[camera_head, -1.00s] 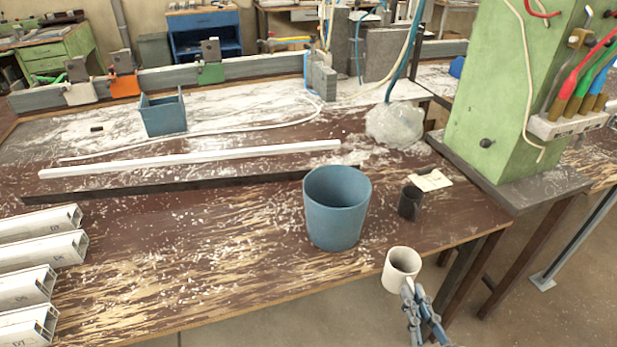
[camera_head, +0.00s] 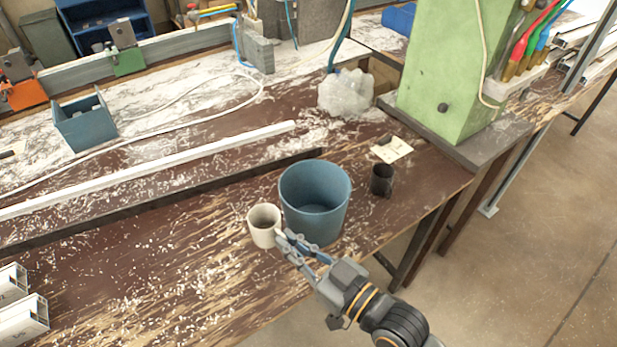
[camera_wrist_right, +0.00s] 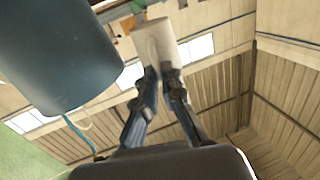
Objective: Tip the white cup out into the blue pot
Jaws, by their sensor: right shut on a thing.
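The white cup (camera_head: 264,226) is held upright, mouth up, just left of the blue pot (camera_head: 315,205) in the head view. My right gripper (camera_head: 283,240) is shut on the cup's near right side. In the right wrist view the cup (camera_wrist_right: 155,42) is between the fingertips (camera_wrist_right: 158,72), and the pot (camera_wrist_right: 60,55) fills the upper left. The pot stands upright on the bench and its visible inside looks empty. The cup's contents cannot be made out. My left gripper is not in view.
A small black cup (camera_head: 382,180) stands right of the pot, near a paper note (camera_head: 391,150). A clear plastic bag (camera_head: 346,93) and a green column (camera_head: 455,75) are behind. A long white strip (camera_head: 150,168) lies left.

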